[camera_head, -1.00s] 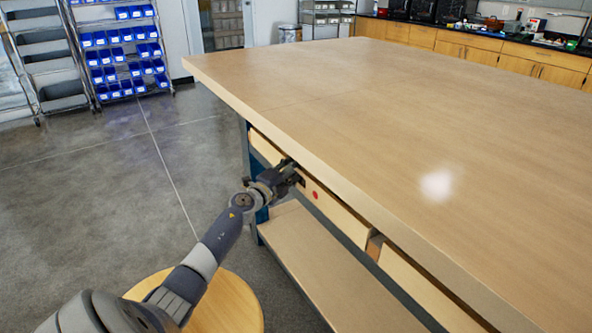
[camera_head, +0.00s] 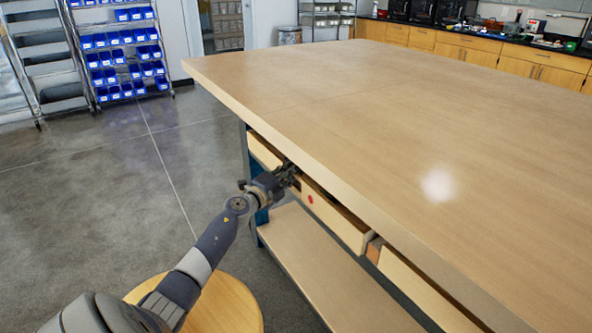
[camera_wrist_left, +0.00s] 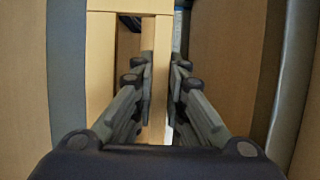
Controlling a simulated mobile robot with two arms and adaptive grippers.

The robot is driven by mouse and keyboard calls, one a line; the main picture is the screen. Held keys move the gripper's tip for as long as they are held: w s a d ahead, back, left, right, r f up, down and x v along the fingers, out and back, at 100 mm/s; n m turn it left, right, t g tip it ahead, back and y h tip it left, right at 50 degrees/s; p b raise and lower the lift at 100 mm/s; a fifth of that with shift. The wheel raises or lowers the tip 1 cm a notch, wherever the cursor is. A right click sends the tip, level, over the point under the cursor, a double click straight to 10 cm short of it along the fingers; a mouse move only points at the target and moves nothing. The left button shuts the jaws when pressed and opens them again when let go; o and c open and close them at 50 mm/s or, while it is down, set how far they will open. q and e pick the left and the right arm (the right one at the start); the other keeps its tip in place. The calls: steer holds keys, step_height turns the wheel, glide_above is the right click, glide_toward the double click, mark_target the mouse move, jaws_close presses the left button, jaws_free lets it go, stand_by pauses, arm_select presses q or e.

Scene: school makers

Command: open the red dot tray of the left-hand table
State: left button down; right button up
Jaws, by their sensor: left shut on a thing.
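The red dot tray (camera_head: 334,216) is a light wooden drawer under the top of the left-hand table (camera_head: 400,110). A red dot (camera_head: 310,199) marks its front. The tray stands a little out, with a dark narrow gap behind its front panel. My left gripper (camera_head: 290,174) is at the far end of this front, just under the tabletop edge. In the left wrist view my left gripper (camera_wrist_left: 161,88) has its fingers on both sides of the tray's pale wooden panel (camera_wrist_left: 158,100) and is shut on it. My right gripper is out of view.
Other drawer fronts flank the tray, one at the far end (camera_head: 264,151) and one nearer (camera_head: 415,287). A lower shelf (camera_head: 325,275) runs below. A round wooden stool (camera_head: 235,305) stands under my left arm. The floor (camera_head: 90,210) to the left is clear.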

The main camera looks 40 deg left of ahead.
arm_select(q)
steer(key=s+a+p, duration=0.1)
steer(key=s+a, duration=0.2)
steer(key=s, duration=0.7)
steer(key=s+a+p, duration=0.1)
steer(key=s+a, duration=0.1)
steer(key=s, duration=0.8)
steer(key=s+a+p, duration=0.2)
steer(key=s+a, duration=0.1)
steer(key=s, duration=0.7)
steer(key=shift+s+a, duration=0.15)
steer(key=shift+a, duration=0.2)
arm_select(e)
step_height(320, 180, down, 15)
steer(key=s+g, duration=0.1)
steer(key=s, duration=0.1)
arm_select(q)
steer(key=c, duration=1.6)
jaws_free()
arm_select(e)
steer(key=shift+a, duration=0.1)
arm_select(q)
steer(key=s+d, duration=0.1)
steer(key=s, duration=1.1)
steer(key=shift+d, duration=0.15)
